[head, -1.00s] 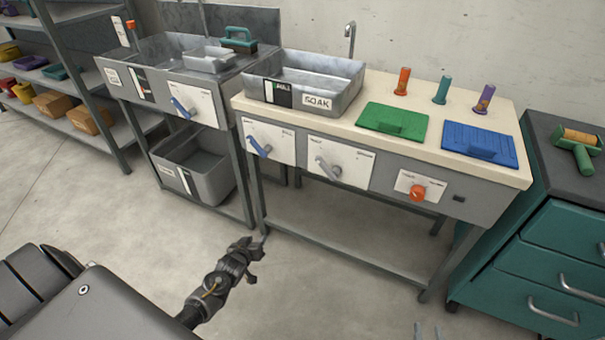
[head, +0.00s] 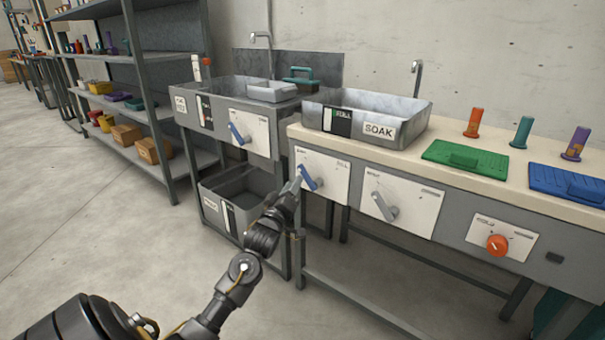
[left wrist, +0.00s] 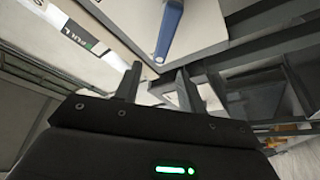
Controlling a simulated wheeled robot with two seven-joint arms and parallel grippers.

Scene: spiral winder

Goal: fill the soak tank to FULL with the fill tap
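The soak tank (head: 418,122), a grey metal basin labelled SOAK, stands on the left of the cream bench. Its front gauge (head: 338,121) is black and white with a green mark near FULL; its water level cannot be read. Below, a white panel carries a blue lever (head: 308,178), seemingly the fill tap; it slants from upper left to lower right. My left gripper (head: 293,188) is just left of this lever, close to it. In the left wrist view, the fingers (left wrist: 158,82) are apart and empty, with the blue lever (left wrist: 169,32) ahead of them. My right gripper is not visible.
A grey lever (head: 384,206) and an orange knob (head: 497,244) sit farther right on the bench front. Another sink with a blue lever (head: 237,133) stands left, above a grey bin (head: 222,198). A green board (head: 466,158) lies on the bench. Floor at left is clear.

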